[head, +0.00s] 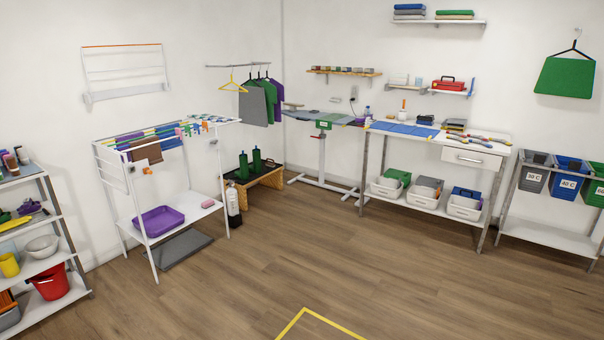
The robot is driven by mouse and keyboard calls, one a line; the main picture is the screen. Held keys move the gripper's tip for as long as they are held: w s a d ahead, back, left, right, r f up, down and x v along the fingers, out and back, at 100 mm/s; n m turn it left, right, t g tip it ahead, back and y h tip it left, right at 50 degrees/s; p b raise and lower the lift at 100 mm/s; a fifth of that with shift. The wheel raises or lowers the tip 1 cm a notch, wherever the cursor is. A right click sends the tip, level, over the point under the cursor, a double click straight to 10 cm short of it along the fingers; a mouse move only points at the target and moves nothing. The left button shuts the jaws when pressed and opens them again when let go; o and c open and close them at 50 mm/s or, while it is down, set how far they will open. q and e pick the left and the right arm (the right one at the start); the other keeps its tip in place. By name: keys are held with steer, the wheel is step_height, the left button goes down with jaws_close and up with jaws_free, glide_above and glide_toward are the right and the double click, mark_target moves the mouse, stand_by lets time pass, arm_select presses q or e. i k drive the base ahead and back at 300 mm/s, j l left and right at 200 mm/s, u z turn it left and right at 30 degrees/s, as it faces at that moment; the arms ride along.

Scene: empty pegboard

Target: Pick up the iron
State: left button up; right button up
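I cannot make out the iron for certain; small items on and near the ironing board are too small to tell. The ironing board (300,115) stands by the back wall, left of the white work table (490,147). A green tag or cloth (323,125) hangs at its front edge. A dark cord hangs on the wall above it. Neither of my grippers is in view.
A drying rack (151,226) with a purple basin (159,221) stands left. A low wooden bench (268,178) with green boots sits in the corner. Shelves (60,257) stand far left, sorting bins (567,185) right. The middle floor is clear, with a yellow floor line (290,323).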

mark_target(361, 120)
steer(key=i, duration=2.2)
steer(key=i+z, duration=0.1)
steer(key=i, duration=0.65)
steer(key=i+j+z, duration=0.1)
steer(key=i, duration=0.6)
steer(key=i+j+z, duration=0.1)
steer(key=i, duration=0.6)
steer(key=i+j+z, duration=0.2)
steer(key=i+z, duration=0.15)
steer(key=i, duration=0.15)
steer(key=i+j+z, duration=0.65)
steer(key=i+j, duration=0.15)
steer(key=i, duration=0.05)
